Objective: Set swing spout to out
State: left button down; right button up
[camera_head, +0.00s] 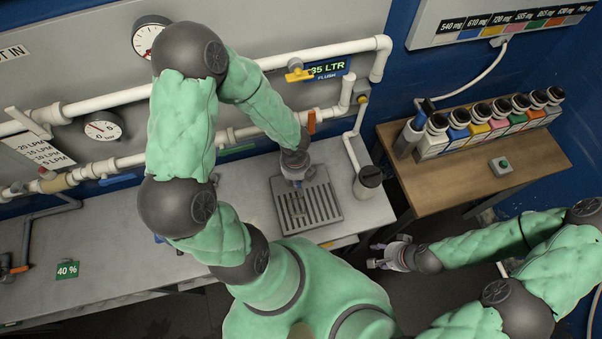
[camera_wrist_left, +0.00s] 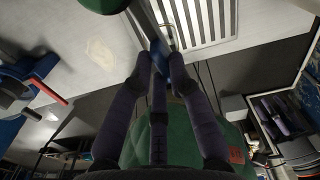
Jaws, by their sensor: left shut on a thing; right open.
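My left gripper (camera_head: 296,178) is low over the slotted drain grate (camera_head: 324,203) in the bench top. In the left wrist view its fingers (camera_wrist_left: 163,68) are closed around a narrow grey bar (camera_wrist_left: 149,27) with a blue part (camera_wrist_left: 178,76) between the fingers. This looks like the swing spout, but the gripper hides most of it in the head view, so I cannot tell its setting. The grate (camera_wrist_left: 205,22) shows beyond the fingers. My right gripper (camera_head: 374,255) is open and empty, off the bench's front edge, below the wooden table.
White pipes with an orange-yellow valve (camera_head: 299,75) run along the wall behind my left arm. A wooden table (camera_head: 455,170) at right holds several bottles (camera_head: 480,122). The bench top (camera_head: 120,235) at left is mostly clear.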

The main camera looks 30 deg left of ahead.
pick_arm(q)
jog(key=shift+s+a+m+p, duration=0.3)
jog(key=shift+s+a+m, duration=0.1)
jog(key=shift+m, duration=0.4)
jog(key=c, duration=1.1)
grip_release()
jog(key=shift+c, duration=0.2)
notch_tip(320, 180, up, 12)
